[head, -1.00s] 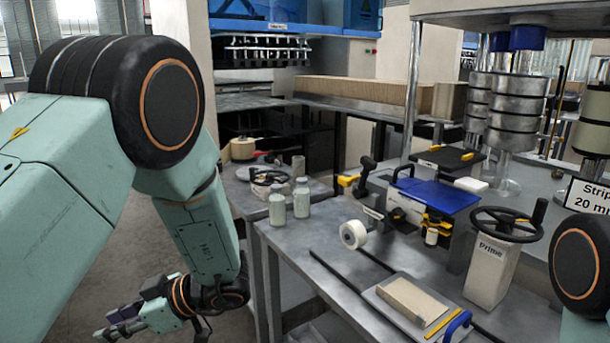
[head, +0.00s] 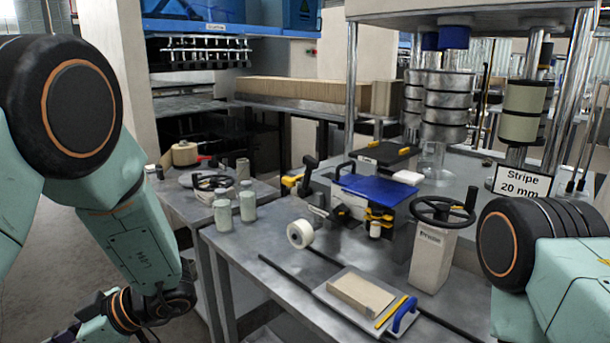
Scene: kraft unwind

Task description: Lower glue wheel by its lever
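A unit with a blue lid (head: 381,190) stands on the metal bench near the middle. At its left are a black-knobbed lever-like part (head: 309,163) and yellow-tipped parts (head: 291,181). I cannot tell for sure which part is the glue wheel or its lever. A black handwheel (head: 442,211) sits on a pale post marked "Prime" (head: 431,258), right of the blue-lidded unit. My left gripper (head: 66,334) is mostly cut off at the lower left, well away from the unit; its opening is unclear. My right arm shows at the right, its gripper out of view.
A white tape roll (head: 300,233) and a tray with a cardboard block (head: 361,296) lie on the bench front. Two jars (head: 247,206) stand on a lower side table. Metal rollers (head: 446,103) and a "Stripe 20 mm" sign (head: 522,181) stand behind.

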